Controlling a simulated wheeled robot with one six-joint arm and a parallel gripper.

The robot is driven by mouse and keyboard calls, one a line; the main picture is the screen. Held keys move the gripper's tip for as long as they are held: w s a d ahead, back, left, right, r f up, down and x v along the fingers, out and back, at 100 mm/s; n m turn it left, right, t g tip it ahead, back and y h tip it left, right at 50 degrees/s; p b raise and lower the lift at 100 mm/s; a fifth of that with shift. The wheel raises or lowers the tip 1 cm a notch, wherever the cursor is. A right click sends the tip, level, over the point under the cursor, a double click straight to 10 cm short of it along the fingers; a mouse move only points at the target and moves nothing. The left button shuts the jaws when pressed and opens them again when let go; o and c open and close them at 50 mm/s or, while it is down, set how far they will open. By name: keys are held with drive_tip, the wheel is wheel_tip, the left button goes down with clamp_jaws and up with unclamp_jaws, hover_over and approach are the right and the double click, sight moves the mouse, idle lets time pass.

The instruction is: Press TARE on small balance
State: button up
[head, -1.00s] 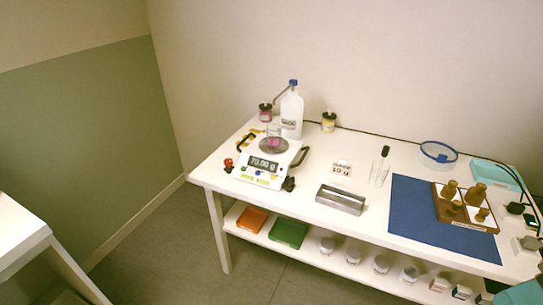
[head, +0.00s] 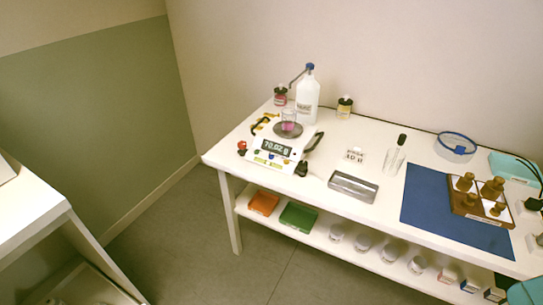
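The small balance (head: 283,152) stands on the left part of the white table in the head view. Its dark display (head: 276,148) reads about 70.02 g. A small row of coloured buttons (head: 267,158) lies on its front panel; their labels are too small to read. A glass beaker with pink contents (head: 289,121) sits on the balance's round grey pan (head: 288,131). My gripper is not in view.
A white wash bottle (head: 308,95) and two small jars stand behind the balance. A grey metal tray (head: 353,187), a label card (head: 355,156) and a glass vessel (head: 394,158) are to its right. A blue mat (head: 430,222) and a wooden weight block (head: 466,207) lie farther right. Floor (head: 200,240) is clear in front.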

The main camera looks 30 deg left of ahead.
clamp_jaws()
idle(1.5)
